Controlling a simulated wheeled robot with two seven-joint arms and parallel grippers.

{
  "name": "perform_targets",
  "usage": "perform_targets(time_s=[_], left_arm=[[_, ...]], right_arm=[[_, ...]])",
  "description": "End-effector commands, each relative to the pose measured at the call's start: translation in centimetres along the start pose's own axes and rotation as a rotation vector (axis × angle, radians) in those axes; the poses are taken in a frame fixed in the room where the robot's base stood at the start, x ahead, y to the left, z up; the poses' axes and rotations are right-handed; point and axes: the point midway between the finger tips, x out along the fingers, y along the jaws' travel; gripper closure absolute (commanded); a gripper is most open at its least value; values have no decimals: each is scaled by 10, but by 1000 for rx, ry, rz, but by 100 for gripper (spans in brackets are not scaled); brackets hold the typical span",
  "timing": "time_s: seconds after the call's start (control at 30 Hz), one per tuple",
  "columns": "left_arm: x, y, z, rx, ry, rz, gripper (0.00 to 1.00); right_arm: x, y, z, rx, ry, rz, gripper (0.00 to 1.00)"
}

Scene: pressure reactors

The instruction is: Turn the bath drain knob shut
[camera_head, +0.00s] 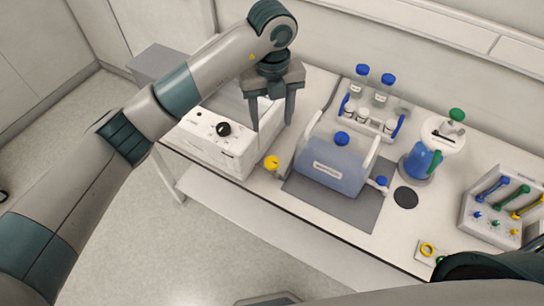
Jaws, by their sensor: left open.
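A yellow round knob (271,162) shows at the right front corner of a white box-shaped unit (215,148) on the bench; I take it for the bath drain knob. I cannot read from here which way it is turned. My left gripper (272,126) hangs fingers down behind and above the yellow knob in the picture. Its two grey fingers are spread, with nothing between them. They hide part of the white unit's right side. My right gripper is out of view.
A blue-grey vessel (330,170) with a blue knob stands close right on a grey mat (345,209). Behind it is a rack of blue-capped bottles (372,113). A blue flask (420,160) and a colored-handle panel (500,205) stand right. The bench's front strip is mostly clear.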

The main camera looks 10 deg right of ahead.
Motion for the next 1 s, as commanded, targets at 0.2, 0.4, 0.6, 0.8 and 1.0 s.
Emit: perform_targets(time_s=[0.2, 0.4, 0.6, 0.8, 1.0], left_arm=[[12, 0, -1, 0, 4, -2, 47], [36, 0, -1, -2, 6, 1, 47], [72, 0, -1, -1, 5, 1, 47], [108, 0, -2, -1, 6, 2, 47], [142, 0, -1, 0, 4, 1, 47]], right_arm=[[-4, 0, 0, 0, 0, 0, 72], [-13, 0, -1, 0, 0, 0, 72], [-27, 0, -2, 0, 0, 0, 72], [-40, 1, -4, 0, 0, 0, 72], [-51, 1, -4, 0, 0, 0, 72]])
